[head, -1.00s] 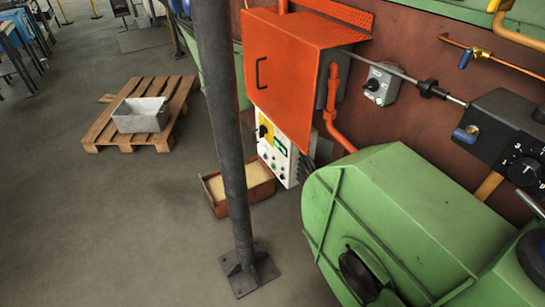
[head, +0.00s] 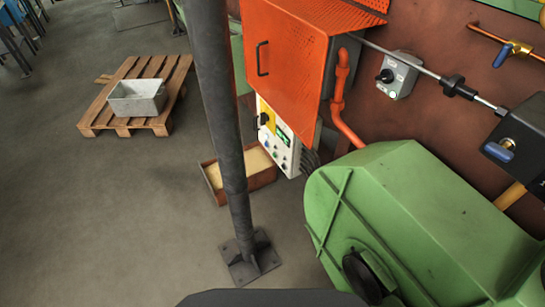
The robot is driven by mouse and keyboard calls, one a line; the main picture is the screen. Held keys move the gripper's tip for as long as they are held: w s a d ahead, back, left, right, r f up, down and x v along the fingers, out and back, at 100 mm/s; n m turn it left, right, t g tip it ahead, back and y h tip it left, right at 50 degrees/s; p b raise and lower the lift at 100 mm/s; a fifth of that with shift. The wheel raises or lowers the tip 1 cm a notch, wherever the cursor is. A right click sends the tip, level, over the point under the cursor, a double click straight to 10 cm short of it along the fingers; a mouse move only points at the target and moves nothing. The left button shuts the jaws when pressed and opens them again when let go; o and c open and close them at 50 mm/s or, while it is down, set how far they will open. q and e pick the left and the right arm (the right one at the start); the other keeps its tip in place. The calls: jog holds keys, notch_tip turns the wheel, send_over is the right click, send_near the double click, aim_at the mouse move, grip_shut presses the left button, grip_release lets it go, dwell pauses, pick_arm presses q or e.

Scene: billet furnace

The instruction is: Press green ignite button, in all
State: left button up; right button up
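A white control panel (head: 294,163) hangs under the orange box on the wall, near the middle of the head view. It has a yellow plate with a black rotary switch (head: 263,119), a lit green display (head: 283,134) and several small round buttons below. The buttons are too small to tell surely which is the ignite button. The dark post stands just left of the panel. Neither of my grippers is in view.
The orange box (head: 287,60) juts out above the panel. A dark post (head: 222,120) stands on a floor plate in front. A green housing (head: 410,200) fills the lower right. An open tray (head: 211,188) sits on the floor. A pallet (head: 98,116) lies left; floor between is clear.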

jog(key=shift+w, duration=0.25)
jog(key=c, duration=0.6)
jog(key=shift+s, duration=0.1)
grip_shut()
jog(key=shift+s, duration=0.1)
